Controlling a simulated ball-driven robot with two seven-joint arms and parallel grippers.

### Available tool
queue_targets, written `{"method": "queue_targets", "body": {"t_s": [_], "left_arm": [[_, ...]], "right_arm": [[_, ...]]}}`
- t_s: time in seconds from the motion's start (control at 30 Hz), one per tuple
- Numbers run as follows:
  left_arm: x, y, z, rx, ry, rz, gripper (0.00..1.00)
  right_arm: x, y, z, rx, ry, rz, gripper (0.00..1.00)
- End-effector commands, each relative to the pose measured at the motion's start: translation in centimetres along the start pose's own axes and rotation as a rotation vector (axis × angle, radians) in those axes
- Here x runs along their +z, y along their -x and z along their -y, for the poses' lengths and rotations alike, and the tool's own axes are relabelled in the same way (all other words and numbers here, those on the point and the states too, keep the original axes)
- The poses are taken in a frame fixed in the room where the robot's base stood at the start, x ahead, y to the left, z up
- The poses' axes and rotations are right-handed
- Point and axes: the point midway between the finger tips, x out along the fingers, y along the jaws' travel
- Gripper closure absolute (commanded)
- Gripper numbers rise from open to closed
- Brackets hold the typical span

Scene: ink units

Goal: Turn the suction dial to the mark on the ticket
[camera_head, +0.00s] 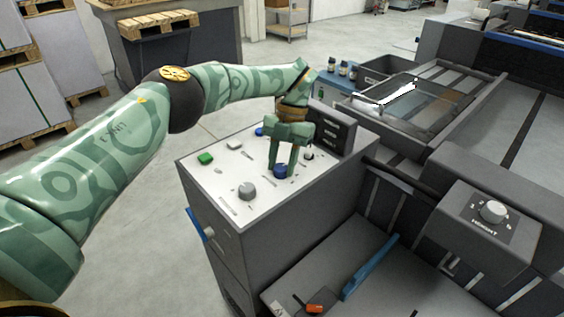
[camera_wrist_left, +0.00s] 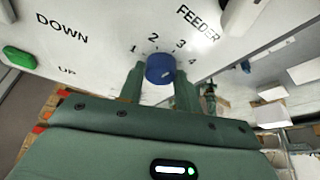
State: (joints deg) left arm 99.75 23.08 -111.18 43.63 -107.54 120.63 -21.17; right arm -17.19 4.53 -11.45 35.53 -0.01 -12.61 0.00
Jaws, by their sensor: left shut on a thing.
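A blue dial (camera_head: 281,171) sits on the white top of the control console (camera_head: 215,175). It also shows in the left wrist view (camera_wrist_left: 160,68), with the numbers 1 to 4 printed around it. My left gripper (camera_head: 282,165) comes down from above, shut on the blue dial with a finger on each side. In the left wrist view the fingers (camera_wrist_left: 160,85) flank the dial. The dial's pointer is too small to read with certainty. I cannot make out a ticket with a readable mark. My right gripper is not in view.
A grey knob (camera_head: 247,190), a green button (camera_head: 205,159) and a white button (camera_head: 234,145) are close by on the console. A dark raised box (camera_head: 331,128) stands at its far right edge. A dial marked HEIGHT (camera_head: 494,211) is on the machine at right.

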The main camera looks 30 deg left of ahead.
Motion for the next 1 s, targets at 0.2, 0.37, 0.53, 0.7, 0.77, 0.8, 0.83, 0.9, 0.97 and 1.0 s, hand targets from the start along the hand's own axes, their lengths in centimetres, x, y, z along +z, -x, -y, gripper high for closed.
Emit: {"method": "queue_targets", "body": {"t_s": [0.2, 0.37, 0.53, 0.7, 0.77, 0.8, 0.83, 0.9, 0.97, 1.0], "left_arm": [[-0.1, 0.1, 0.2, 0.081, -0.190, 0.001, 0.89], [-0.2, 0.2, 0.2, 0.138, -0.330, 0.002, 0.89], [-0.2, 0.2, 0.3, 0.193, -0.462, 0.001, 0.89], [-0.2, 0.2, 0.4, 0.237, -0.569, 0.001, 0.89], [-0.2, 0.1, 0.4, 0.249, -0.599, 0.001, 0.89], [-0.2, 0.1, 0.4, 0.256, -0.616, 0.001, 0.89], [-0.2, 0.1, 0.4, 0.262, -0.628, 0.001, 0.89], [-0.2, 0.1, 0.4, 0.272, -0.654, 0.001, 0.89], [-0.2, 0.1, 0.4, 0.279, -0.670, 0.001, 0.89], [-0.2, 0.0, 0.4, 0.282, -0.679, 0.001, 0.89]], "right_arm": [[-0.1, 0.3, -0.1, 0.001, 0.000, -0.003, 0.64], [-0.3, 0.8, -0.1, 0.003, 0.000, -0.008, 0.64], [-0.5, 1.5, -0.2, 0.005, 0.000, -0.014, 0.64], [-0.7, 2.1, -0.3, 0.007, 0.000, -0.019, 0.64], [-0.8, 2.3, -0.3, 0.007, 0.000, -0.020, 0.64], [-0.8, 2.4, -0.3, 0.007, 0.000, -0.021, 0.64], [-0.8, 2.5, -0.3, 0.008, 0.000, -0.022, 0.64], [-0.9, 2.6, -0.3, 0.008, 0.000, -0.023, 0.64], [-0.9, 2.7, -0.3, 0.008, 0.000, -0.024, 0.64], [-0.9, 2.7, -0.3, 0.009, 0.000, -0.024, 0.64]]}}
